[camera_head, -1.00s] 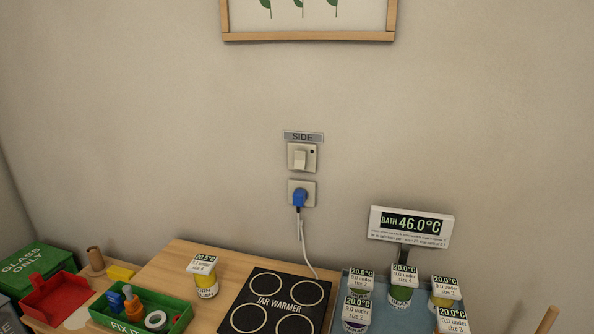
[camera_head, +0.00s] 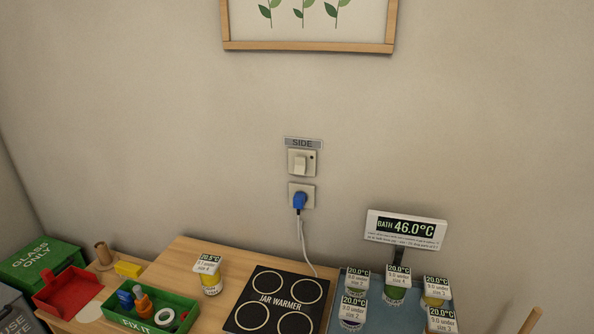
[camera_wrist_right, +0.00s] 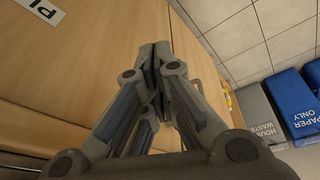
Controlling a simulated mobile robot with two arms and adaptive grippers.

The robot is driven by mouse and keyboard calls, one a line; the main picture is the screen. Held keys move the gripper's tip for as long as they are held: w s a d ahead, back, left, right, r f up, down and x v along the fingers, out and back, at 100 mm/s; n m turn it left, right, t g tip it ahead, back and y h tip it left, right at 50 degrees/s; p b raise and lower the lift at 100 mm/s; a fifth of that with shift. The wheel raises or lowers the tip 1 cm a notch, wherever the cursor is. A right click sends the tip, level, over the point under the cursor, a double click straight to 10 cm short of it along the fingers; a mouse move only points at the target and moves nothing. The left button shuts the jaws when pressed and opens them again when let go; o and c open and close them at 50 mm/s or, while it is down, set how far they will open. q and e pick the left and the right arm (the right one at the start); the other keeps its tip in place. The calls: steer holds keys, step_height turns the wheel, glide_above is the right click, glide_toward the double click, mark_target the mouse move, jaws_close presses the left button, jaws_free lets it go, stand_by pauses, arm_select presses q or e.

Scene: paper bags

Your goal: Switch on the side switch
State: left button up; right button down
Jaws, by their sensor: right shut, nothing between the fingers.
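The side switch (camera_head: 301,163) is a cream wall plate with a white rocker and a small dark dot at its upper right. It sits on the wall under a grey label reading SIDE (camera_head: 303,143). I cannot tell the rocker's position. Just below is a socket (camera_head: 309,193) with a blue plug (camera_head: 300,202) in it. Its white cord runs down to the black jar warmer (camera_head: 277,303). My right gripper (camera_wrist_right: 155,55) is shut and empty in the right wrist view, in front of wooden panels, away from the switch. My left gripper is not in view.
A wooden counter (camera_head: 178,262) runs below the switch. A display (camera_head: 406,229) reads BATH 46.0°C. The wall around the switch is clear.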

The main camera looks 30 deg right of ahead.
mark_target(300, 165)
step_height(300, 165, up, 10)
steer(key=r+p, duration=0.1)
steer(key=w+d+r+n+t, duration=0.1)
steer(key=w+d+r, duration=0.1)
steer(key=w, duration=0.1)
steer(key=w+d+r+n+t+h, duration=0.1)
steer(key=w+d+r+t, duration=0.1)
steer(key=w+d, duration=0.1)
steer(key=w+d+r+n+t, duration=0.1)
steer(key=w+d+r+n, duration=0.1)
steer(key=w+d, duration=0.1)
steer(key=shift+w+d+r+t+h, duration=0.1)
steer(key=shift+w+r+t+h, duration=0.1)
steer(key=shift+w, duration=0.2)
steer(key=shift+w+d+r+t+h, duration=0.1)
steer(key=shift+w+t, duration=0.1)
steer(key=shift+w, duration=0.15)
steer(key=w+d+r+n+t, duration=0.4)
steer(key=w+r, duration=0.4)
steer(key=r, duration=0.4)
steer(key=w+d+r+n+t, duration=0.4)
steer(key=w+r, duration=0.4)
steer(key=r, duration=0.4)
steer(key=shift+w+d+r+n+t, duration=0.25)
steer(key=shift+w+d+n+t, duration=0.05)
steer(key=shift+d+n, duration=0.55)
